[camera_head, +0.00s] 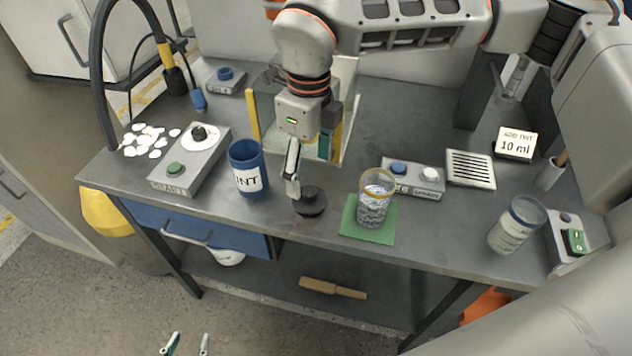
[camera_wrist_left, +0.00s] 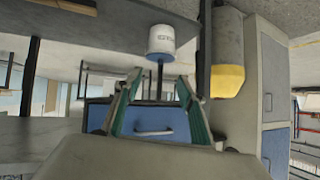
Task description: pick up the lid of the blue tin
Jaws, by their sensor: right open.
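The blue tin (camera_head: 249,178), with a white label, stands upright and looks open at the top. A black round lid with a knob (camera_head: 310,203) lies on the bench to its right, near the front edge. My right gripper (camera_head: 304,182) reaches down from above at the lid. It is open, with one finger close beside the knob at its left; the far finger is partly hidden, and contact cannot be told. My left gripper (camera_head: 187,343) is open and empty, low in front of the bench; its fingers also show in the left wrist view (camera_wrist_left: 160,84).
A start-button box (camera_head: 172,175) and white shells (camera_head: 143,140) are left of the tin. A glass of shells (camera_head: 375,205) on a green mat (camera_head: 353,231) is right of the lid. A blue drawer (camera_head: 225,231) is under the bench.

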